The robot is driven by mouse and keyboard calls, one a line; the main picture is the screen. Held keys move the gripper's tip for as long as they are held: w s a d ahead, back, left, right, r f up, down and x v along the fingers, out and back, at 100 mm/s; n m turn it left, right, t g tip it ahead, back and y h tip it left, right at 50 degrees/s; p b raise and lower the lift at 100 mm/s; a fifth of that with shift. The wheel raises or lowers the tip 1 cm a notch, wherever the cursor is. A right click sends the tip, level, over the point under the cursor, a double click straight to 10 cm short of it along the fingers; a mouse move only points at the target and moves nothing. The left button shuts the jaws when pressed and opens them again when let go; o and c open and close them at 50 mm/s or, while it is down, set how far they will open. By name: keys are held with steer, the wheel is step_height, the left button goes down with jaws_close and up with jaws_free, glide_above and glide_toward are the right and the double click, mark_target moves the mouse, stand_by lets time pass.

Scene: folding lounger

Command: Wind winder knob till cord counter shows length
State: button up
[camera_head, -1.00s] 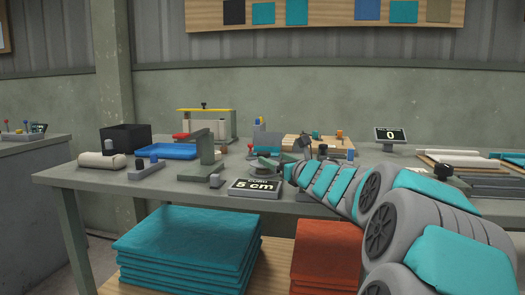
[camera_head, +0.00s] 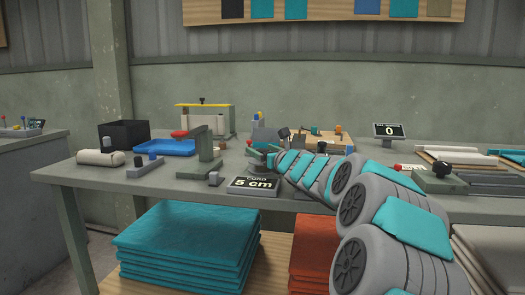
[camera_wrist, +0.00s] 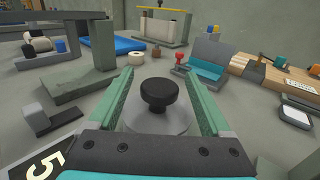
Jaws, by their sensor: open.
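The winder knob (camera_wrist: 158,94) is black and round, on top of a pale grey disc (camera_wrist: 155,122) in the wrist view. My gripper (camera_wrist: 160,76) is open, with one green finger on each side of the knob and a visible gap to each. In the head view my gripper (camera_head: 258,158) hides the knob. The cord counter (camera_head: 253,186) reads "5 cm" and lies on the bench in front of my gripper. Its "5" also shows, cut off, at the bottom left of the wrist view (camera_wrist: 42,166).
A green-grey upright stand (camera_head: 203,158) is left of my gripper, with a blue tray (camera_head: 166,147) behind. A second display (camera_head: 389,131) reads "0". Folded teal cloths (camera_head: 185,250) lie below.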

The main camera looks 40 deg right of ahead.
jaws_close()
stand_by(0.6)
steer(key=h+b, duration=0.1)
steer(key=b, duration=0.2)
steer(key=shift+f+m, duration=0.3)
steer(key=shift+m, duration=0.1)
